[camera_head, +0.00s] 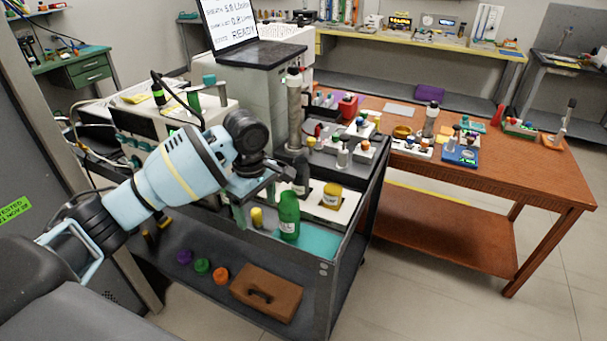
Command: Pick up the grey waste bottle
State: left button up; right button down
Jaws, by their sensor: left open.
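A dark grey bottle (301,183) stands in the tray at the top of the dark cart, partly hidden behind my left gripper; I take it for the waste bottle. My left gripper (262,200) is open and empty, with its fingers reaching down over the cart. One finger is at the left and the other is close to the grey bottle; I cannot tell if they touch. A green bottle (289,218) stands just in front, below the fingers. My right gripper is not in view.
A small yellow-topped vial (257,217) stands left of the green bottle. A tall grey column (294,110) rises behind the grey bottle. Small bottles crowd the cart's right side. The lower shelf holds a brown case (266,292) and coloured caps (203,266). A wooden table (500,185) stands at right.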

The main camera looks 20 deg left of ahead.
aim_at(301, 185)
jog(key=i, duration=0.85)
